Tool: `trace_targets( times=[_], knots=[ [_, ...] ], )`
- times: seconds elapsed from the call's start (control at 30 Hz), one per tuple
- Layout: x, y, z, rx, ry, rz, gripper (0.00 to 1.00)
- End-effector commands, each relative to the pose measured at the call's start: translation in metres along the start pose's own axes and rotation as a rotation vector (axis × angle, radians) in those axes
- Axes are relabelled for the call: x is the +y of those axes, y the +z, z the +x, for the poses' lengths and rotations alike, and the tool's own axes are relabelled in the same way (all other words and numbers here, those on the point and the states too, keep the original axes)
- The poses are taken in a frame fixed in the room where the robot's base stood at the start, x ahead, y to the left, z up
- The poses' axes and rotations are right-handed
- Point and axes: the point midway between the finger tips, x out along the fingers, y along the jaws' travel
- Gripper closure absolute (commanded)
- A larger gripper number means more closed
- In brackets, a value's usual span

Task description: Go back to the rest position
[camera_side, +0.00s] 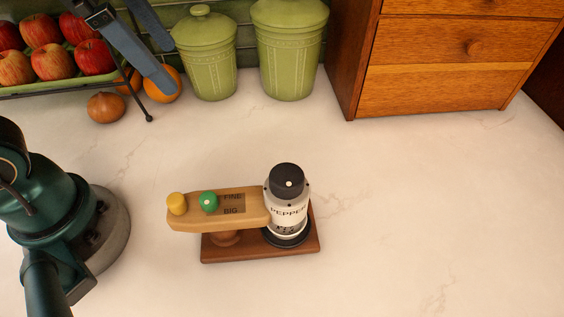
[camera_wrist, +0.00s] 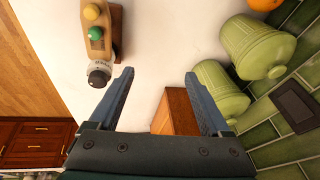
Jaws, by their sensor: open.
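My gripper (camera_side: 168,68) is at the top left of the side view, high above the counter, in front of the green canisters and beside the apple rack. Its two blue-grey fingers are apart and nothing is between them. In the wrist view the open fingers (camera_wrist: 159,73) point away over the counter. A pepper mill (camera_side: 288,212) with a black cap stands upright on a dark wooden base (camera_side: 270,252). Beside it is a light wooden arm (camera_side: 185,219) with a yellow knob (camera_side: 177,203) and a green knob (camera_side: 209,202). The mill also shows in the wrist view (camera_wrist: 100,72), apart from my fingers.
Two green lidded canisters (camera_side: 207,62) (camera_side: 290,50) stand at the back against green tiles. A wooden drawer cabinet (camera_side: 447,65) is at the back right. A rack of apples (camera_side: 42,33), an orange (camera_side: 162,86) and an onion (camera_side: 106,107) are at the back left. The right counter is clear.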

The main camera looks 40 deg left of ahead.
Motion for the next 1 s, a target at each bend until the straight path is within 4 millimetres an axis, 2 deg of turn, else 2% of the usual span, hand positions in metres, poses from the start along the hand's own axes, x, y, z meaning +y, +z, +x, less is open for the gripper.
trace_targets(
  times=[0.03, 0.1, 0.2, 0.33, 0.47, 1.0],
  knots=[
    [-0.002, 0.015, 0.002, 0.018, -0.028, -0.092, 0.18],
    [-0.003, 0.032, 0.009, 0.042, -0.059, -0.215, 0.18],
    [-0.001, 0.051, 0.022, 0.072, -0.092, -0.372, 0.18],
    [0.004, 0.068, 0.040, 0.095, -0.108, -0.523, 0.18],
    [0.008, 0.072, 0.052, 0.102, -0.102, -0.623, 0.18],
    [0.005, 0.068, 0.050, 0.121, -0.105, -0.655, 0.18]
  ],
)
